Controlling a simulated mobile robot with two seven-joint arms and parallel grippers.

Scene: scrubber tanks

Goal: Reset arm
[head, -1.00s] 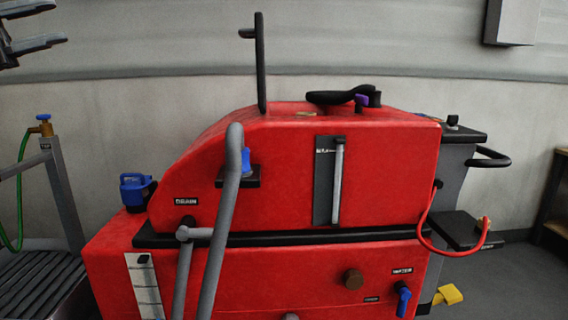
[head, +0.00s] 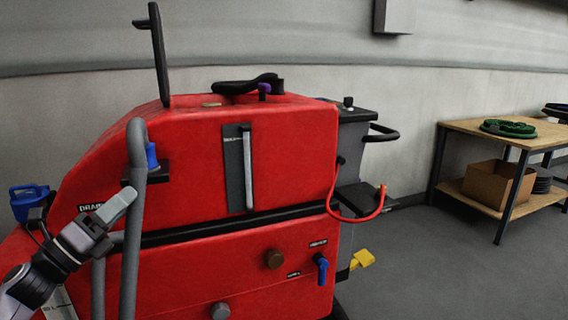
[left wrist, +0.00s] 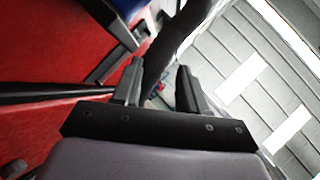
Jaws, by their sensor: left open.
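My left gripper (head: 112,212) is in the lower left of the head view, in front of the red scrubber machine (head: 200,150) and by its grey tube handle (head: 132,230). I cannot tell whether it touches the handle. In the left wrist view the two dark fingers of my left gripper (left wrist: 158,82) stand apart with nothing held between them. The red body of the machine (left wrist: 50,50) fills the left of that view, and a dark bar shows behind the fingers. My right gripper is not in view.
A blue cap (head: 30,200) is at the machine's left. A red hose (head: 360,216) and a black handle (head: 382,133) stick out at its right. A wooden table (head: 470,127) with green pads stands at the far right. The grey floor between is clear.

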